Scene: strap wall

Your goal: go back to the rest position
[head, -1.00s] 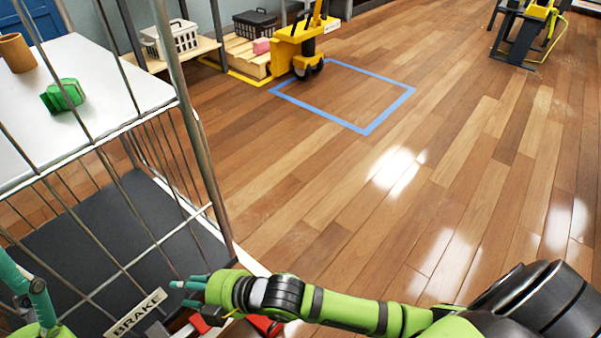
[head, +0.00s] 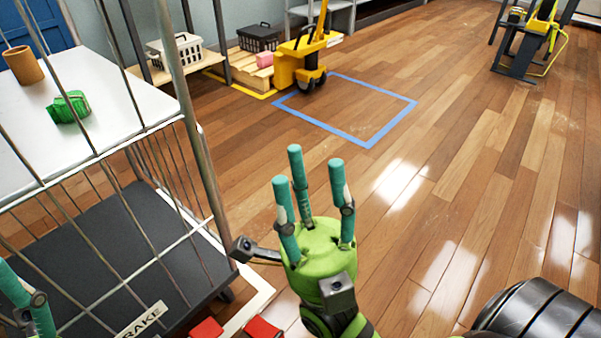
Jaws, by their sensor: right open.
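My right gripper (head: 312,185), green with teal fingers, is open and empty. Its fingers point up and away from me, apart from each other, over the wood floor to the right of the wire cage trolley (head: 190,125). My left gripper (head: 28,300) shows only in part at the lower left edge, in front of the cage wires. Its teal finger parts are cut off by the picture, so I cannot tell whether it is open.
A green strap roll (head: 68,107) and a brown cup (head: 22,65) rest on the trolley's white upper shelf. A yellow pallet truck (head: 301,65) stands behind a blue floor square (head: 372,142). A dark machine (head: 525,50) stands far right. The floor between is clear.

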